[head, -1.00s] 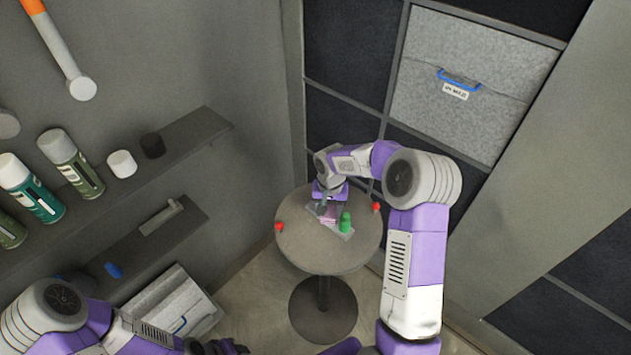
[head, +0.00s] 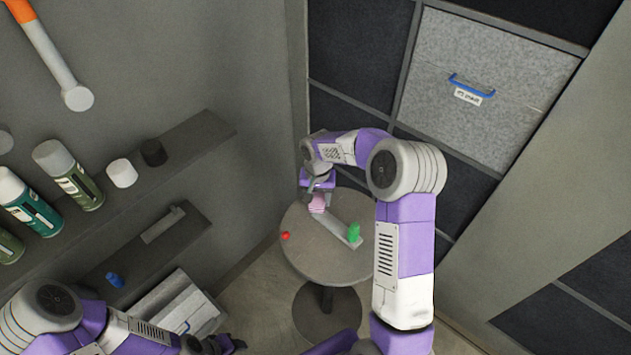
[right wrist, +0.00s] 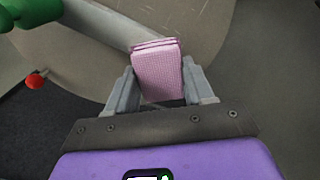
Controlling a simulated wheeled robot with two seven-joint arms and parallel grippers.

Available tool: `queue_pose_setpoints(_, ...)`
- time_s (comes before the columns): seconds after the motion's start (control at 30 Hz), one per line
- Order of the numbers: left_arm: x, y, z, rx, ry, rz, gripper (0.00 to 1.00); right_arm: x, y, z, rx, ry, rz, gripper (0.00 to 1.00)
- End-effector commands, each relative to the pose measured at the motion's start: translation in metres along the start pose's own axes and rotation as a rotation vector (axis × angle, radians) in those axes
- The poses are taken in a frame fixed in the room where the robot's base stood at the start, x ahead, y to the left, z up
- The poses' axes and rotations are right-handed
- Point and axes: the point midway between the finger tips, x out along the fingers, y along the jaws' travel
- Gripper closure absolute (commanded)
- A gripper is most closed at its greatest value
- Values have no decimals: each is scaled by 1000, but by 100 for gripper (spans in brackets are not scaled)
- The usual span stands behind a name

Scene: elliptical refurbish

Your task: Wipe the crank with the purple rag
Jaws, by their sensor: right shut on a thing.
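The crank (head: 333,224) is a grey flat bar with a green handle (head: 353,233) at its near right end. It lies on a round grey table (head: 310,262). My right gripper (head: 317,194) is at the bar's far left end, shut on the folded pinkish-purple rag (head: 318,204). In the right wrist view, the rag (right wrist: 158,72) sits between the fingers and overlaps the end of the bar (right wrist: 112,25); I cannot tell whether they touch. My left gripper (head: 226,344) is at the bottom edge, dark and partly cut off.
A red knob (head: 286,236) is at the table's left edge. A wall shelf (head: 190,145) with spray cans (head: 70,175) and a lower shelf (head: 150,240) stand left. A grey storage box (head: 480,85) in a cabinet is behind. The table's front is clear.

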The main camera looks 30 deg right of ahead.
Motion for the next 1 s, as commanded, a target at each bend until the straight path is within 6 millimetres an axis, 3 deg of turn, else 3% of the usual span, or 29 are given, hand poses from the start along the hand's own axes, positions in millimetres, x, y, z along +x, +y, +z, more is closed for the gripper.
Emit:
queue_pose_setpoints(0.6, -36, 13, 2, 0, 0, 0, 57, -54, 2, 0, 4, -4, 2, 72)
queue_pose_setpoints(1.0, -36, 13, 2, 0, 0, 0, 57, -55, 3, 1, 4, -4, 2, 72)
